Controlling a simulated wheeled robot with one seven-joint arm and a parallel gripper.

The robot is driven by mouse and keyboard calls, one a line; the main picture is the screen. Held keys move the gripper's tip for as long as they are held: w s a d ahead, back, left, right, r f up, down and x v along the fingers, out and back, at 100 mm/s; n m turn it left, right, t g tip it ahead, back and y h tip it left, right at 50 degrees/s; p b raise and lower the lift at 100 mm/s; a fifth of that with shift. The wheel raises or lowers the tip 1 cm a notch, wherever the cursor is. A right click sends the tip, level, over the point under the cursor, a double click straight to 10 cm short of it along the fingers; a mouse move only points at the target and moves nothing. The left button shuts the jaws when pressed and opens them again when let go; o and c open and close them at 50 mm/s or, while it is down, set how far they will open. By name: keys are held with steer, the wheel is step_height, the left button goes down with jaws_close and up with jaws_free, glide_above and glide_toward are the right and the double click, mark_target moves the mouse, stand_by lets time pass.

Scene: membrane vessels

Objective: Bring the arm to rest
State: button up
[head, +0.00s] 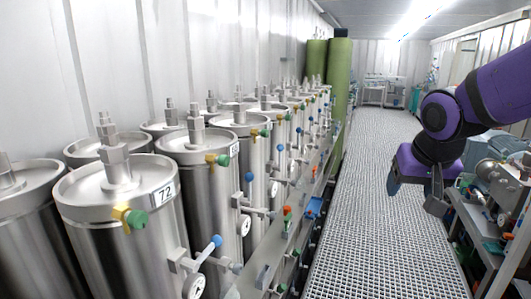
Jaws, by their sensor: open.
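My purple and black arm (490,95) reaches in from the right edge of the head view. My gripper (412,200) hangs at its end, pointing down over the right side of the grated walkway. Its dark fingers are apart and I see nothing between them. It is clear of the vessels on the left and close to the equipment on the right.
Steel membrane vessels (125,240) with valves and gauges line the left wall; the nearest is labelled 72. Green columns (338,90) stand behind them. A grated walkway (375,190) runs clear down the middle. Machinery on a bench (500,180) stands at right.

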steer(key=s+d+r+n, duration=0.1)
steer(key=s+r, duration=0.1)
steer(key=s, duration=0.6)
steer(key=s+d+r+n, duration=0.1)
steer(key=s+r, duration=0.1)
steer(key=s, duration=0.6)
steer(key=shift+s+r+y, duration=0.2)
steer(key=shift+r+y, duration=0.1)
steer(key=shift+y, duration=0.1)
